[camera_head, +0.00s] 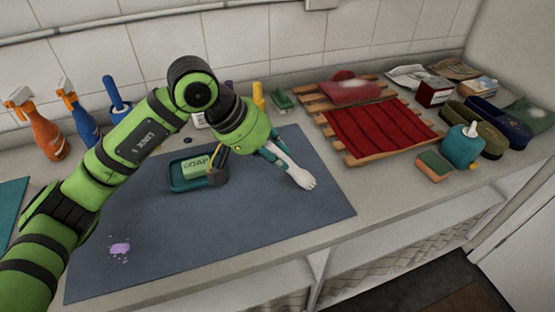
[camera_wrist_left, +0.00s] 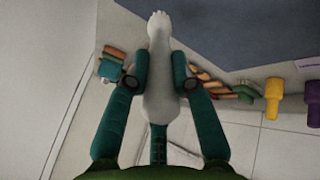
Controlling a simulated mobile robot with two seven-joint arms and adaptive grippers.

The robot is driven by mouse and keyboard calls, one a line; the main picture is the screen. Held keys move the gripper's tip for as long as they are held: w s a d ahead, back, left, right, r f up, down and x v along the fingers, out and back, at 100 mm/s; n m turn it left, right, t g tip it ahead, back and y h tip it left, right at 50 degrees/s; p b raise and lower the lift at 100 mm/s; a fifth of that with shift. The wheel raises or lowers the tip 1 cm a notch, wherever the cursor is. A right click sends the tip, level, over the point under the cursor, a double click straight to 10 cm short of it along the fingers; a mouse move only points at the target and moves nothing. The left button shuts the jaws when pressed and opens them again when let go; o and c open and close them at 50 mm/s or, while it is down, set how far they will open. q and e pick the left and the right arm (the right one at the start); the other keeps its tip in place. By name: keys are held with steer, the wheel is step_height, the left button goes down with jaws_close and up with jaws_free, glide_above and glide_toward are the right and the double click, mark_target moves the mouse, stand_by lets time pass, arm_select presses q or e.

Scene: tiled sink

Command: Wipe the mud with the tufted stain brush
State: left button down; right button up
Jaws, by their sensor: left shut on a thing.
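My left gripper (camera_head: 272,154) is shut on the tufted stain brush (camera_head: 303,179), which has a white body and tufted end. In the left wrist view, the brush (camera_wrist_left: 158,50) lies between the two teal fingers, its tufted end pointing away from the gripper. The brush is held over the right part of the blue-grey mat (camera_head: 240,230); whether it touches the mat is hard to tell. A small purple splotch (camera_head: 119,249), the only stain I see, lies on the mat's lower left, well away from the brush. My right gripper is not in view.
A teal dish with a green soap bar (camera_head: 197,167) sits on the mat beside my gripper. Spray bottles (camera_head: 40,130) stand at the back left. A red cloth on a wooden rack (camera_head: 381,130), a sponge (camera_head: 434,165) and a teal dispenser (camera_head: 464,147) are on the right.

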mark_target(277, 148)
arm_select(q)
steer(key=shift+r, duration=0.9)
steer(key=shift+w+d+r+p, duration=0.15)
steer(key=shift+r+p, duration=0.25)
steer(key=shift+r, duration=0.8)
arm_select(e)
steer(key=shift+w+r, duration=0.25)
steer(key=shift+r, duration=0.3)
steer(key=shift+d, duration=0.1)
